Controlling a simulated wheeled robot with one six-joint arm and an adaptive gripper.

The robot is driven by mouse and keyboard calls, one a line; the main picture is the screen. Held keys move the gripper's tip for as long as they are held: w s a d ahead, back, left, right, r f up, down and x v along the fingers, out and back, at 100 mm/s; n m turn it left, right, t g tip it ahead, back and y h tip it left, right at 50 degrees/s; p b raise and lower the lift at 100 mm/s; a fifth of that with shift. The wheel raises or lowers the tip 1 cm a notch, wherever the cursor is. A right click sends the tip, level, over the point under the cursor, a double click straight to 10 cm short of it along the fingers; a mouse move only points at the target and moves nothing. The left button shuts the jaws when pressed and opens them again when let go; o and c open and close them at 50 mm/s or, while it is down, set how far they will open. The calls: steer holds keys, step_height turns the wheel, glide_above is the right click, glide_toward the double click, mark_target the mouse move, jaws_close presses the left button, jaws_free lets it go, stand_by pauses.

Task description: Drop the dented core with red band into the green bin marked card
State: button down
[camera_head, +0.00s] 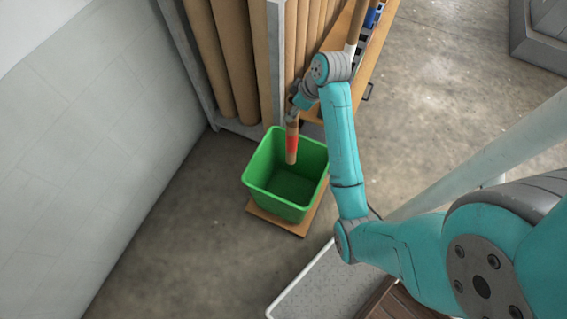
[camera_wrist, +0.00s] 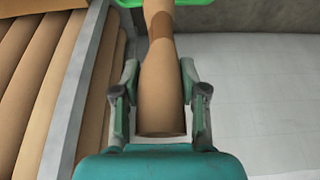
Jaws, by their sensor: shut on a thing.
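The brown cardboard core with a red band (camera_head: 292,143) hangs from my gripper (camera_head: 293,106) in the head view, its lower end over the opening of the green bin (camera_head: 262,165). In the wrist view the core (camera_wrist: 162,95) lies between the two fingers of my gripper (camera_wrist: 160,78), which is shut on it. Beyond the fingers the core narrows at a darker patch. A bit of the green bin's rim (camera_wrist: 128,3) shows at the top of the wrist view. No marking on the bin can be read. The bin looks empty.
The bin stands on a brown wooden board (camera_head: 277,221) on the concrete floor. Tall brown rolls (camera_head: 232,60) stand in a grey rack (camera_head: 275,65) behind it. A pale wall (camera_head: 80,150) is at left. The floor (camera_head: 190,240) left of the bin is clear.

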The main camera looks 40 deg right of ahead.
step_height(320, 180, down, 20)
steer(key=shift+f, duration=0.1)
stand_by(0.8)
steer(key=c, duration=0.5)
jaws_free()
steer(key=shift+c, duration=0.2)
steer(key=v, duration=1.2)
steer(key=shift+w, duration=0.1)
